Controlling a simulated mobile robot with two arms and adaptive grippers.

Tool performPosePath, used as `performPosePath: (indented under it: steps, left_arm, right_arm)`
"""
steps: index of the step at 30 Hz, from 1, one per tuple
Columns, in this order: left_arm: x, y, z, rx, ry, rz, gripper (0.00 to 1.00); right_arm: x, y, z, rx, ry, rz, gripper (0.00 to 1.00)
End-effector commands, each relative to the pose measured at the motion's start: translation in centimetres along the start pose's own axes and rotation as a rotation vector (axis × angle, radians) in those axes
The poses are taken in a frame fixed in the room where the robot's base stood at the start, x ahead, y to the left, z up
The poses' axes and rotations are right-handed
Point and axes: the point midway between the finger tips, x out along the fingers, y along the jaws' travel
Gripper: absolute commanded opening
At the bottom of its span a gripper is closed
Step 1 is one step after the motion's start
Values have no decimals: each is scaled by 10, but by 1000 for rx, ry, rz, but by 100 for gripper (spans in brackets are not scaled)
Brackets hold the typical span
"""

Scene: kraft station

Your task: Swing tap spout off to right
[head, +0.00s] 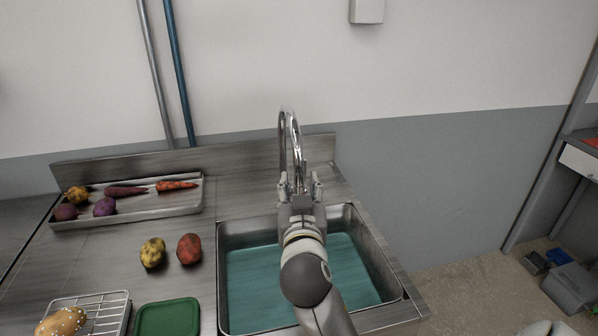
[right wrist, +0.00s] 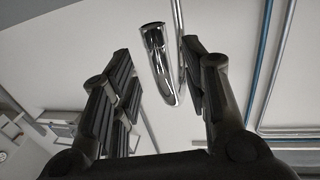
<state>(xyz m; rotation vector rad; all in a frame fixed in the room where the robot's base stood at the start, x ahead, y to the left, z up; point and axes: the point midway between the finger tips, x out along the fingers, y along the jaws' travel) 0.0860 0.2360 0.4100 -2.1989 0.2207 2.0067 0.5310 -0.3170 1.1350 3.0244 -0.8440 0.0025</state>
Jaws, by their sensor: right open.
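The chrome tap has a tall curved spout (head: 290,130) that rises behind the sink (head: 388,262). My right gripper (head: 300,186) is in front of the tap and hides its base in the head view. In the right wrist view the spout's end (right wrist: 160,65) shows between the two open fingers of the right gripper (right wrist: 158,75), nearer the right finger. I cannot tell whether a finger touches the spout. My left gripper is not in view.
The sink basin holds blue-green water (head: 255,280). Left of it are a yellow potato (head: 152,252), a red potato (head: 189,249), a green board (head: 168,318) and a wire rack (head: 112,303). A metal tray (head: 150,208) with vegetables lies behind. Two pipes (head: 176,70) run up the wall.

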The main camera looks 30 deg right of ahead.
Motion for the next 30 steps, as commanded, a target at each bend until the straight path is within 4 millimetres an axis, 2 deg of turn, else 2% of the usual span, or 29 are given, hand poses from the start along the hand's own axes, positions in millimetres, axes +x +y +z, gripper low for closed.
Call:
performPosePath:
  steps: [3, 7, 19, 28, 30]
  left_arm:
    - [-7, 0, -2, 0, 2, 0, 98]
    - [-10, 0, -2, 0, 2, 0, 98]
    - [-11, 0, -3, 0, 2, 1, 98]
    - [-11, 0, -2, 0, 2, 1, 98]
    - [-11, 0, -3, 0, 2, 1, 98]
  right_arm:
    - [20, 1, -2, -2, 1, 1, 42]
    - [34, 0, -1, -2, 0, 1, 42]
    - [41, 0, 1, 1, -2, 0, 42]
    - [40, 0, 1, 1, -2, 0, 3]
    - [40, 0, 1, 1, -2, 0, 0]
